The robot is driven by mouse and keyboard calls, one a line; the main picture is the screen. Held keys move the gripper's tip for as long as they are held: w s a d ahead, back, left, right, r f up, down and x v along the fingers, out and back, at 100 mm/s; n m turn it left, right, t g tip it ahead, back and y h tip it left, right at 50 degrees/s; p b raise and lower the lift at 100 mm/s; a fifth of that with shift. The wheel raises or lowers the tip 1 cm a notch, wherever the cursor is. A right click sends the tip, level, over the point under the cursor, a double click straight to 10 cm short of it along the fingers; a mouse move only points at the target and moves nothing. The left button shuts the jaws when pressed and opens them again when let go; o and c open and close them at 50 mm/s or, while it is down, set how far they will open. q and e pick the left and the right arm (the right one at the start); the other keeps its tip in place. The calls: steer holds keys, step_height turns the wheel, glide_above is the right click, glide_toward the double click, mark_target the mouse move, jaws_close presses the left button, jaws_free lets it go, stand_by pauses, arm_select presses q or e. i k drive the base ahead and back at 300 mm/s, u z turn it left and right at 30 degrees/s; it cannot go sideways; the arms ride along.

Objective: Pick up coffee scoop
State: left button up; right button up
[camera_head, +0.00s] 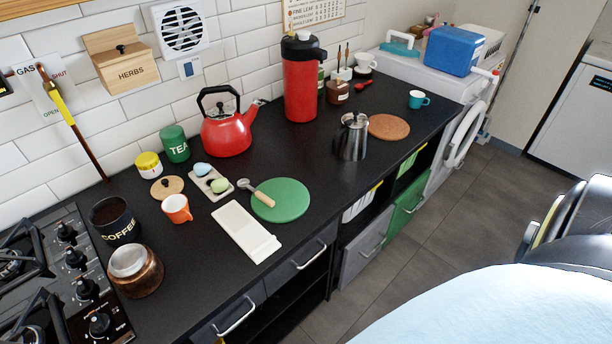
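A small scoop (265,199) with a metal head and a pale wooden handle lies partly on the round green mat (284,208) on the black counter. Its head points left, past the mat's edge, and its handle rests on the mat. It looks like the coffee scoop. A dark canister marked COFFEE (113,224) stands open at the left, beside the hob. Neither gripper shows in the head view. Parts of my own body fill the lower right.
A white tray (245,232) lies left of the mat, near the counter's front edge. A steel pot (352,137) stands to the right. The counter between mat and pot is clear.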

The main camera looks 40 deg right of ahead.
mark_target(244, 184)
steer(key=z, duration=1.2)
steer(key=i, duration=0.15)
steer(key=u, duration=0.4)
